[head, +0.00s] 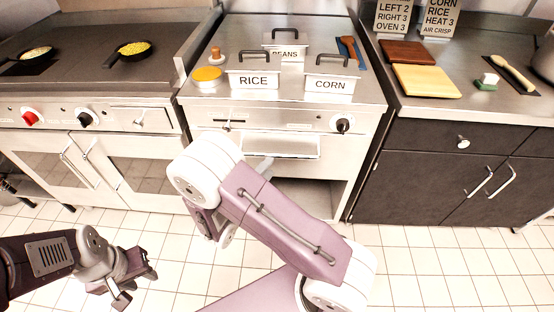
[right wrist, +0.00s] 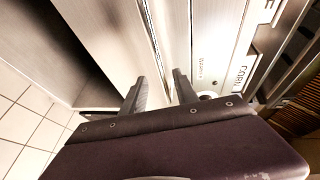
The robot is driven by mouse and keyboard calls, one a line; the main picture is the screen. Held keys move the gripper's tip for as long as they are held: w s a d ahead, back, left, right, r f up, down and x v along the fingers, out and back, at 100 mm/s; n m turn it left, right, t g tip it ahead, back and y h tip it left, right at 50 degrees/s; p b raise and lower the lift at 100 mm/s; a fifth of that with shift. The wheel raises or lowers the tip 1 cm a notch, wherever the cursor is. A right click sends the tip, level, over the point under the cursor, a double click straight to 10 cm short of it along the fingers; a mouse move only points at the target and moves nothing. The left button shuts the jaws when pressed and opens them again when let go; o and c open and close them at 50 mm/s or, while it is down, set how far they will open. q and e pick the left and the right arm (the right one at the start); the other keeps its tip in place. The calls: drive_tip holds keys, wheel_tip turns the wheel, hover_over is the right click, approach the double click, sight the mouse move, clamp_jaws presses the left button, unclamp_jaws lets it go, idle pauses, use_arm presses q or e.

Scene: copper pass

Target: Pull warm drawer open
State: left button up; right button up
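The warm drawer (head: 296,146) is a steel front under the middle counter, above an open compartment. In the head view the right gripper is mostly hidden behind my arm. My left gripper (head: 136,284) is low at the left over the floor, fingers apart and empty.
Lidded pans marked RICE (head: 254,81) and CORN (head: 330,86) stand on the counter above. A stove (head: 60,90) is left, a dark cabinet (head: 440,170) right. The tiled floor (head: 430,260) in front is clear.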

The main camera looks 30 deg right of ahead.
sight(279, 156)
drive_tip(key=b+x, duration=0.2)
drive_tip(key=x, duration=0.6)
drive_tip(key=shift+d, duration=0.2)
clamp_jaws()
drive_tip(key=shift+f, duration=0.1)
idle(0.9)
